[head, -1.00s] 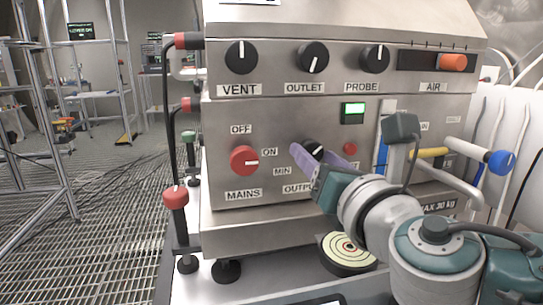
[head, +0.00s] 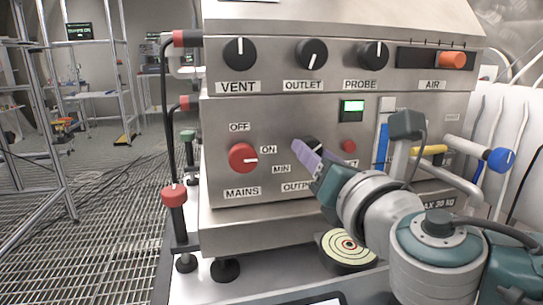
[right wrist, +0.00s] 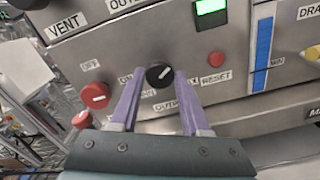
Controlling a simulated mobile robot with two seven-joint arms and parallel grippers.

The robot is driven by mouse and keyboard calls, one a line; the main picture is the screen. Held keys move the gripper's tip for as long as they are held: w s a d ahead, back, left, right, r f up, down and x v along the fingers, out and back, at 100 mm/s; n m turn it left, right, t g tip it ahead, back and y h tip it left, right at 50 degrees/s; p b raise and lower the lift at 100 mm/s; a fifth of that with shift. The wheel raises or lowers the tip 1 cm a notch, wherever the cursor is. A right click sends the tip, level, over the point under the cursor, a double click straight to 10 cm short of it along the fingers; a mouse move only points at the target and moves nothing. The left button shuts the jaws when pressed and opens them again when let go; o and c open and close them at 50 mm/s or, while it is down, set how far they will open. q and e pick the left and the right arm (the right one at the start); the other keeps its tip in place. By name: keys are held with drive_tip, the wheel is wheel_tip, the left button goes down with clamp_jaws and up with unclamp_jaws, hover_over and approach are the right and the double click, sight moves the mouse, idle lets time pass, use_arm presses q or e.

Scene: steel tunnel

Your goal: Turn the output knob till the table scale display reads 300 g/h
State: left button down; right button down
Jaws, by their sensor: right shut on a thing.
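The output knob (right wrist: 159,74) is black with a white pointer line. It sits on the steel front panel, right of the red mains knob (head: 243,158). My right gripper (right wrist: 159,76) has its purple fingers on both sides of the output knob and is shut on it. In the head view, my right gripper (head: 311,149) covers most of the knob and part of its label. A small display with a lit green strip (head: 353,107) is above it; I cannot read it. Only a sliver of a dark screen (head: 325,302) shows at the bottom edge. My left gripper is out of view.
Vent, outlet and probe knobs (head: 374,55) and an orange air slider (head: 453,60) are above. A red reset button (head: 348,146) is close right of my fingers. A round target-patterned pan (head: 347,246) is below my wrist. A blue-ended handle (head: 500,160) projects at right.

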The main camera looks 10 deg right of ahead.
drive_tip(key=shift+m+b, duration=1.1)
drive_tip(key=shift+m, duration=2.3)
drive_tip(key=shift+c, duration=1.9)
unclamp_jaws()
drive_tip(key=shift+s, duration=0.1)
